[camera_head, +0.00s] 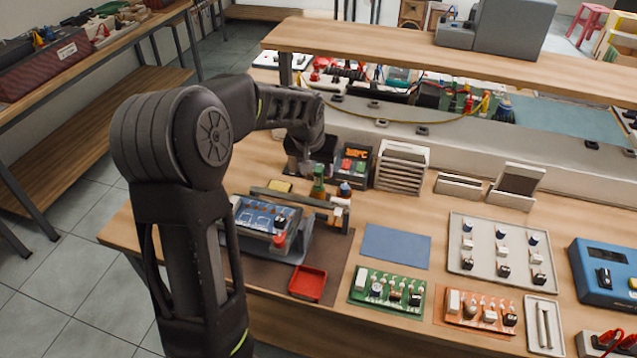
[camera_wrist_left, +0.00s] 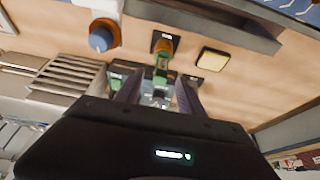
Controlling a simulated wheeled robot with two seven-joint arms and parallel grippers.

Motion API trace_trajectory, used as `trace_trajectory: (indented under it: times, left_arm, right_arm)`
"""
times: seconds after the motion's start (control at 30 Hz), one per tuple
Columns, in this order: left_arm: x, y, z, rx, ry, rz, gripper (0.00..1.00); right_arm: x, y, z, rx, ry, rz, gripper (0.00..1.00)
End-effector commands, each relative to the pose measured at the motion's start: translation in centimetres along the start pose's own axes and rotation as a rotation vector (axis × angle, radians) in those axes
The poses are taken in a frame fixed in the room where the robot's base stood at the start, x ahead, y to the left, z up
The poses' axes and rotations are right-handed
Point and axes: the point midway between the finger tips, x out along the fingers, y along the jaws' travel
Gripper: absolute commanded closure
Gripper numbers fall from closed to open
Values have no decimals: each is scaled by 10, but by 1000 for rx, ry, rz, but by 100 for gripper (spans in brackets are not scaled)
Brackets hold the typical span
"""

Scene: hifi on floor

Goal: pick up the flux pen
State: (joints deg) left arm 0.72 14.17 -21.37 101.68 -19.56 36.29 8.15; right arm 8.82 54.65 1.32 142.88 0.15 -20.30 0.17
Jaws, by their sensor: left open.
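A slim green upright item, which looks like the flux pen (camera_head: 319,180), stands in a small dark holder on the wooden workbench (camera_head: 350,225), behind the blue board fixture. In the left wrist view the green pen (camera_wrist_left: 161,66) shows with an orange part at its end by the holder, between the two finger lines. My left gripper (camera_wrist_left: 158,88) is open, its fingers on either side of the pen's near end; I cannot tell whether they touch it. In the head view my left gripper (camera_head: 303,165) is beside the pen, its fingers mostly hidden. My right gripper is not in view.
The board fixture (camera_head: 262,222) stands in front. A slotted rack (camera_head: 402,166) and small bins (camera_head: 353,165) are behind.

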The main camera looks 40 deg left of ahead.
Motion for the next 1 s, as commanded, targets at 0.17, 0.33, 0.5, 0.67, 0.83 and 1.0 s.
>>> trace_trajectory:
  times: [0.17,0.33,0.5,0.67,0.83,1.0]
  left_arm:
    - [2,0,0,0,-1,0,54]
    - [21,-1,2,-1,-6,-1,54]
    - [46,-1,3,-1,-3,-1,54]
    - [52,-1,3,0,-1,0,54]
    - [52,-1,3,0,0,0,54]
    - [52,-1,3,0,0,0,54]
  right_arm:
    - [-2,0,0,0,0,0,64]
    - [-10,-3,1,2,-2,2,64]
    - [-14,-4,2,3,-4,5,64]
    - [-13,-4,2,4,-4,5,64]
    - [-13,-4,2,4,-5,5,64]
    - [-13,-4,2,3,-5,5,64]
